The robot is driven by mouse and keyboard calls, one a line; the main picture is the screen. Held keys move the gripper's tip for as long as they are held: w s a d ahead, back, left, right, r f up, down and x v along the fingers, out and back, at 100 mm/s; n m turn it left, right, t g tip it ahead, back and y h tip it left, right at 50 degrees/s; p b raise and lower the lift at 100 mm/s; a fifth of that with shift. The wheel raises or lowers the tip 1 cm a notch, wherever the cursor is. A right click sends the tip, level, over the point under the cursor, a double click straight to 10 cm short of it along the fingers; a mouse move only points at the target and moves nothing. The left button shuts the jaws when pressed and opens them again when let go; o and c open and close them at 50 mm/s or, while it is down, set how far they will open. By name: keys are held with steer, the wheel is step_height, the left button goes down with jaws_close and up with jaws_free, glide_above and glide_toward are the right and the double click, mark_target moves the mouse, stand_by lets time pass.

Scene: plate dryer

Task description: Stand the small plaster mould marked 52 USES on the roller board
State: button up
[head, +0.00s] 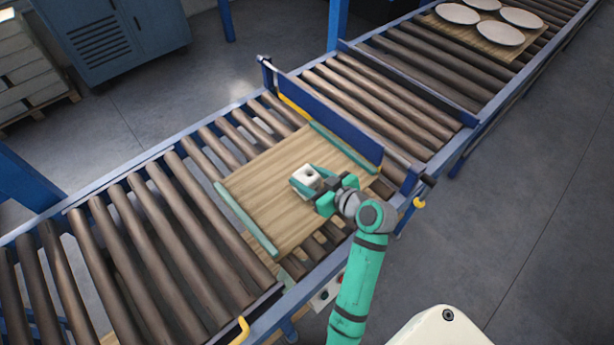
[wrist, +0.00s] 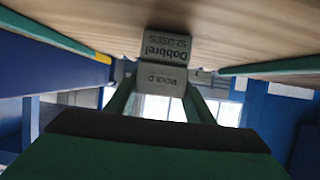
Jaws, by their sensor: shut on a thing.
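The small white plaster mould (head: 306,177) is in the jaws of my gripper (head: 321,187), over the right-middle part of the wooden roller board (head: 262,192). The board lies on the conveyor rollers with green strips along two edges.
A blue barrier (head: 335,118) stands across the conveyor behind the board. Beyond it, bare rollers (head: 375,95) lead to another board with several white plates (head: 500,33). Empty rollers (head: 130,240) are at left. Much of the board is clear.

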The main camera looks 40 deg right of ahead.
steer(key=shift+f, duration=0.1)
steer(key=o, duration=1.3)
steer(key=shift+s+r, duration=0.15)
steer(key=shift+r, duration=0.05)
steer(key=v, duration=1.1)
steer(key=shift+s+r, duration=0.1)
steer(key=shift+s, duration=0.25)
